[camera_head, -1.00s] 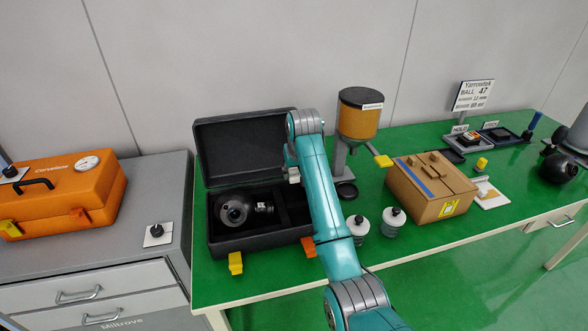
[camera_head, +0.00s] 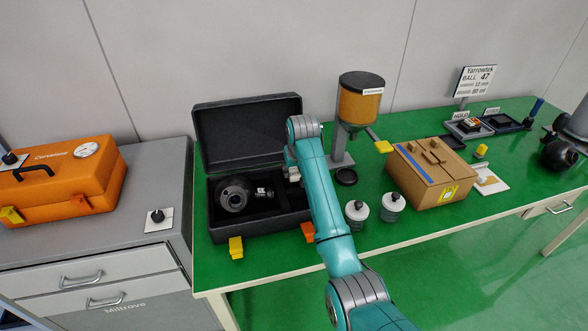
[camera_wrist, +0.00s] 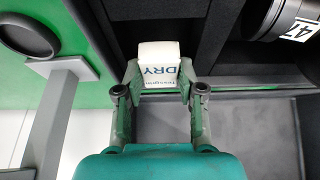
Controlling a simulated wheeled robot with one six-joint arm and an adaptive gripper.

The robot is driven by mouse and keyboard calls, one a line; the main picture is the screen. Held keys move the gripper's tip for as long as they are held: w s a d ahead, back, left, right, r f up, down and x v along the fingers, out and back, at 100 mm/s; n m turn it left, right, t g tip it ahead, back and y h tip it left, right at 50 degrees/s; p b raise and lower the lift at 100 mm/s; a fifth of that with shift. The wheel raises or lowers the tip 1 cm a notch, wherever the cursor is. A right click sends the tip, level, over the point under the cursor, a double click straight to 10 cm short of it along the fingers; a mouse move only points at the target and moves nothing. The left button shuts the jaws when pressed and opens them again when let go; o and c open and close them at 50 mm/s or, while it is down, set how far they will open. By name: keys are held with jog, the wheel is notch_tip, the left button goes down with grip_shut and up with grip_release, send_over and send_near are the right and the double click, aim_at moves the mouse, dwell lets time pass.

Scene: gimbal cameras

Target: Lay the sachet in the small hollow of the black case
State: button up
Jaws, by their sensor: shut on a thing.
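The black case (camera_head: 272,222) stands open on the green table, its lid raised at the back. A dark round gimbal camera (camera_head: 234,194) lies in its left hollow. My gripper (camera_head: 293,172) is over the right part of the case. In the wrist view my gripper (camera_wrist: 158,84) is shut on the white sachet (camera_wrist: 158,58), marked "DRY", between its two fingers. Dark hollows and dividers (camera_wrist: 217,38) of the case show behind the sachet. My arm hides the case's right end in the head view, and I cannot tell whether the sachet touches the case.
A hopper (camera_head: 360,102) on a grey stand is right of the case. Two white-capped jars (camera_head: 392,203) and a cardboard box (camera_head: 432,178) stand further right. Yellow (camera_head: 236,246) and orange (camera_head: 308,231) latches are at the case's front. An orange case (camera_head: 65,185) sits on the left cabinet.

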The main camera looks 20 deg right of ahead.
jog(key=o, duration=1)
jog(key=shift+r, duration=0.1)
jog(key=v, duration=1.1)
jog(key=shift+s+r, duration=0.25)
jog(key=shift+r, duration=0.1)
